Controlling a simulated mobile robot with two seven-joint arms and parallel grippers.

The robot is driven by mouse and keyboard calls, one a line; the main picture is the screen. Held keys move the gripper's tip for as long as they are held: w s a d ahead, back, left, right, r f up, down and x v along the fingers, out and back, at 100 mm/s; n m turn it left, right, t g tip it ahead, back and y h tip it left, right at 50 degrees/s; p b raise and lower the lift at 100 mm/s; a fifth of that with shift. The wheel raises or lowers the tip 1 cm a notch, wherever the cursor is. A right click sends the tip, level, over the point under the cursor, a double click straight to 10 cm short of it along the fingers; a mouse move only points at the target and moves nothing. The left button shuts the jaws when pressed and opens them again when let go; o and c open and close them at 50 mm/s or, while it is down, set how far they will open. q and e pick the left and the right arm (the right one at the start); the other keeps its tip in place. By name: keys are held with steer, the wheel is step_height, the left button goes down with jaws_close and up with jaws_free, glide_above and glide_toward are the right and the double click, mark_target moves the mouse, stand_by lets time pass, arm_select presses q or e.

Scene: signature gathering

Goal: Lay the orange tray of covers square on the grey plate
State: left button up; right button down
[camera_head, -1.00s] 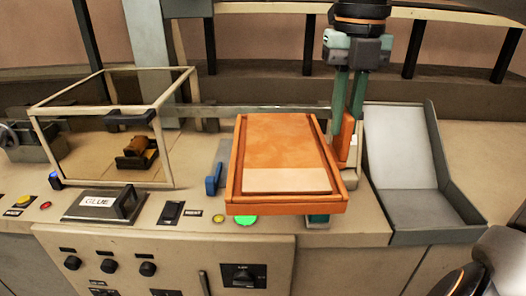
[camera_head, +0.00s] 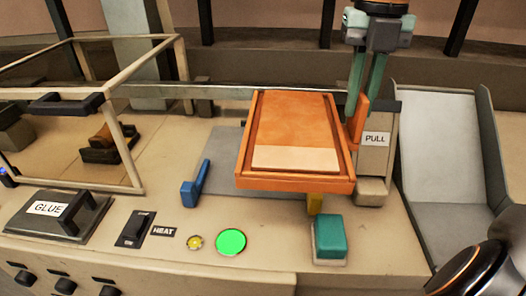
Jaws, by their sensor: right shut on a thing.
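The orange tray (camera_head: 345,182) carries a flat stack of covers (camera_head: 293,122), tan-orange with a paler strip at the near end. My right gripper (camera_head: 358,122), with teal fingers, is shut on the upright orange tab at the tray's right side. The grey plate (camera_head: 222,150) shows to the left of the tray; the tray hides the rest. The tray is over the plate's right part and looks slightly turned. I cannot tell whether it touches the plate. My left gripper is not in view.
A blue stop (camera_head: 190,192) stands at the plate's left edge. A PULL-labelled block (camera_head: 376,155) stands right, beside a grey chute (camera_head: 450,160). A framed glass box is left.

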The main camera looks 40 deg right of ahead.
mark_target(317, 100)
steer(key=shift+w+d+f, duration=0.15)
steer(key=shift+w+f, duration=0.15)
steer(key=shift+w, duration=0.1)
steer(key=w+f, duration=0.1)
steer(key=w, duration=0.1)
steer(key=w+f+p, duration=0.1)
steer(key=w, duration=0.2)
steer(key=w+f, duration=0.1)
steer(key=w, duration=0.2)
steer(key=shift+w+d+f+p, duration=0.15)
steer(key=shift+d+f+p, duration=0.15)
steer(key=shift+p, duration=0.1)
steer(key=w+f, duration=0.1)
steer(key=f, duration=0.2)
steer(key=w+f, duration=0.2)
steer(key=f, duration=0.1)
steer(key=w+f, duration=0.2)
steer(key=f, duration=0.1)
steer(key=shift+w+d+f+p, duration=0.1)
steer(key=shift+d+p, duration=0.15)
steer(key=shift+p, duration=0.15)
